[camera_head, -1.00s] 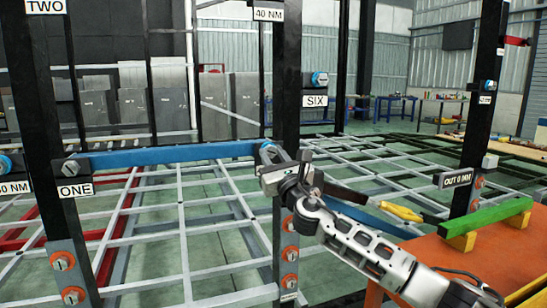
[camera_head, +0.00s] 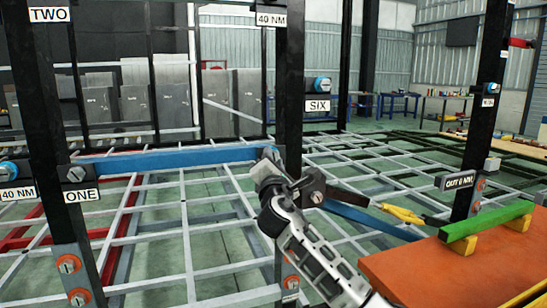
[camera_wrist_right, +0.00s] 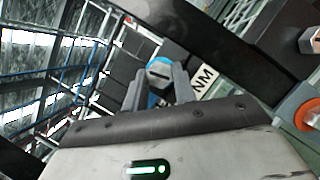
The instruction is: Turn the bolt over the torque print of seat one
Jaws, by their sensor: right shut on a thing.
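My right gripper (camera_head: 269,168) is at the middle black post, by the right end of the long blue bar. In the right wrist view its two fingers (camera_wrist_right: 158,82) are shut on a grey bolt head (camera_wrist_right: 158,68) with a blue collar. A white print (camera_wrist_right: 205,80) ending in "NM" is beside that bolt; its number is hidden. In the head view the gripper covers the bolt and this print. The ONE print (camera_head: 82,196) is on the left post, with a grey bolt (camera_head: 75,174) above it. My left gripper is not in view.
Another blue-collared bolt (camera_head: 8,172) sits over a 40 NM print (camera_head: 17,194) at the far left. A third (camera_head: 322,86) is above the SIX print (camera_head: 317,105). An orange table (camera_head: 410,275) with a green bar (camera_head: 487,220) stands at the right front.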

